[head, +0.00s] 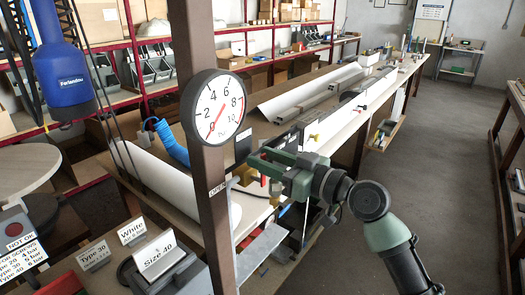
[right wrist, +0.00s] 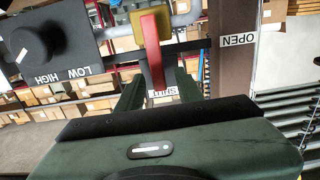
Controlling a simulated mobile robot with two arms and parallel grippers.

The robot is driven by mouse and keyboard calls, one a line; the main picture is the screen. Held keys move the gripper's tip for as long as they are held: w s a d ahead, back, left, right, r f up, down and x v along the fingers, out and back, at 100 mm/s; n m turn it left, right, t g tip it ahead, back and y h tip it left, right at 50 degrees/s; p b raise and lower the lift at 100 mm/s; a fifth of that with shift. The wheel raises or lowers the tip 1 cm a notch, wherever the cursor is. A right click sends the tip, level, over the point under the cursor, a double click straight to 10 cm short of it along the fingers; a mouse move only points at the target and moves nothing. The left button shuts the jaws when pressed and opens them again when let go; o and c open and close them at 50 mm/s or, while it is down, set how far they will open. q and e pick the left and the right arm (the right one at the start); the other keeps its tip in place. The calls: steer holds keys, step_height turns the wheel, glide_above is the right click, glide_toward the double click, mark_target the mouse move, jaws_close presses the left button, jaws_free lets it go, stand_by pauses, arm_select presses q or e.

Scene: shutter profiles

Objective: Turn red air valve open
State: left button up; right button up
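The red valve handle (right wrist: 152,48) is in the right wrist view, on a yellow body (right wrist: 124,30) fitted to a grey pipe. The handle points down in the picture, toward the SHUT label (right wrist: 163,91); the OPEN label (right wrist: 238,40) is off to the right. My right gripper (right wrist: 160,88) is open, with one finger on each side of the handle's lower end. I cannot tell whether either finger touches it. In the head view my right gripper (head: 258,168) reaches left toward the post, beside the bench. My left gripper is not in view.
A round pressure gauge (head: 213,107) is on the brown post (head: 210,200); its red needle is near 0. A black box with a knob (right wrist: 25,45) and LOW/HIGH labels is beside the valve. A blue tool (head: 62,70) hangs at left. The aisle floor (head: 405,165) is clear.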

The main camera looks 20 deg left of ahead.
steer(key=shift+w+a, duration=0.2)
steer(key=shift+a, duration=0.2)
jaws_close()
stand_by(1.2)
